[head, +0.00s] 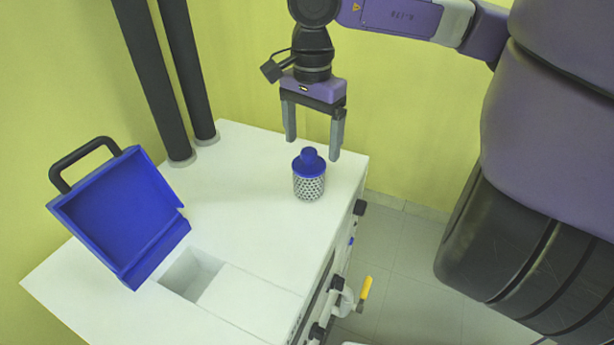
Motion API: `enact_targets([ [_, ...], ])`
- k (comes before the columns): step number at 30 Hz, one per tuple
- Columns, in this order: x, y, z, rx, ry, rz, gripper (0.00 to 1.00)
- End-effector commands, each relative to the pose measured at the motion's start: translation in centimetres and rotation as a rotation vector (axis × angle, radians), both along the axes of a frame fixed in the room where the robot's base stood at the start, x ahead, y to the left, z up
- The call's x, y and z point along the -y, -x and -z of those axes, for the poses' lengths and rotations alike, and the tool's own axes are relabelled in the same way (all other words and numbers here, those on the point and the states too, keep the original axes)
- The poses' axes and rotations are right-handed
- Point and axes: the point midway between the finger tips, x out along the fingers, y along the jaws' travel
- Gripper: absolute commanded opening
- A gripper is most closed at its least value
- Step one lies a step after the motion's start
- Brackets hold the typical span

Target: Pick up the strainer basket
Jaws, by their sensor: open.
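The strainer basket (309,186) stands upright on the white cabinet top. It has a perforated metal body with a blue cap and a blue knob on top. My gripper (313,147) points down with its two grey fingers spread apart. It is open and empty. In the picture the fingertips are on either side of the blue knob, at about its height or a little above. I cannot tell from this one view whether the fingers are exactly around the knob or behind it.
A blue lid (122,212) with a black handle stands open at the left, beside a square opening (192,273) in the white top (235,210). Two black pipes (172,80) rise at the back left. A yellow-handled valve (365,289) sticks out at the cabinet's right side.

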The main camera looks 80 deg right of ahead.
Motion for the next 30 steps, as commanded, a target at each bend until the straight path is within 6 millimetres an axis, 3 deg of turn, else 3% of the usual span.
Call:
enact_targets([
  [15, -0.6, -0.4, 6.0, 0.004, -0.005, -0.001, 0.85],
  [23, -0.6, -0.4, 6.5, 0.003, -0.004, -0.001, 0.85],
  [25, -0.6, -0.4, 6.5, 0.004, -0.004, -0.001, 0.77],
  [30, -0.6, -0.4, 6.4, 0.004, -0.004, -0.001, 0.44],
])
